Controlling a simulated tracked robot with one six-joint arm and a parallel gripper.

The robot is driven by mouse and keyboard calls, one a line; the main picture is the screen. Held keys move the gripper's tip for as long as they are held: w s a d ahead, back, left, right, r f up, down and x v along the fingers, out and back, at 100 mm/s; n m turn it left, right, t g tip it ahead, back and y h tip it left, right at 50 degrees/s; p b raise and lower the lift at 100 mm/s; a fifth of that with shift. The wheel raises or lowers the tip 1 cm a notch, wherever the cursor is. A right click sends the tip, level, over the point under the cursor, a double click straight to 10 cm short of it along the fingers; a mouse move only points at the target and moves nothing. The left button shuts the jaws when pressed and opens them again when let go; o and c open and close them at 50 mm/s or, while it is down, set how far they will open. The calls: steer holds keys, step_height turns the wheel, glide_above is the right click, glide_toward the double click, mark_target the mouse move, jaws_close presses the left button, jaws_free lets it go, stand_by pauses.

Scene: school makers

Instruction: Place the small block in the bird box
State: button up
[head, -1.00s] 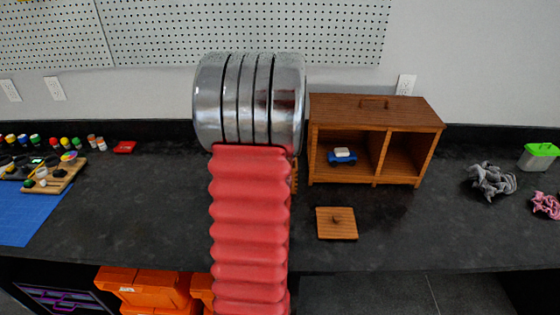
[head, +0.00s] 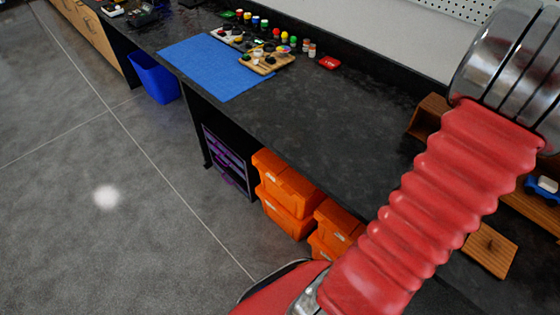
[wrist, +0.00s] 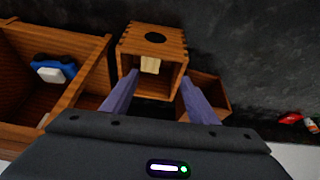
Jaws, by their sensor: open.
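In the wrist view, a wooden box with a round dark hole, likely the bird box (wrist: 172,38), stands just beyond my gripper (wrist: 160,78). A small pale wood block (wrist: 150,65) shows in the box's opening, between the lines of my fingers. I cannot tell whether it rests on anything or touches a finger. My two purple fingers are spread apart, one on each side of the opening.
A second wooden box (wrist: 212,92) is by the right finger. A square wooden lid (head: 490,250) lies on the dark bench (head: 300,105), whose middle is clear.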

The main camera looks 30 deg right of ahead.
steer(key=w+a+r+n+t, duration=0.15)
steer(key=w+a+r, duration=0.25)
steer(key=w+a, duration=0.45)
steer(key=w+a+r+n+y, duration=0.1)
steer(key=w+a+r+n, duration=0.2)
steer(key=w+a, duration=0.55)
steer(key=w+a+r+n+t, duration=0.1)
steer(key=w+a+r+n, duration=0.3)
steer(key=a, duration=0.9)
steer(key=s+a+n+t+y, duration=0.1)
steer(key=s+a+n, duration=0.2)
steer(key=a, duration=1.2)
steer(key=s+a+n+t+y, duration=0.1)
steer(key=s+a+n+y, duration=0.1)
steer(key=a, duration=1.3)
steer(key=shift+s+a+r+n, duration=0.25)
steer(key=shift+s+n, duration=0.25)
steer(key=shift+n, duration=0.15)
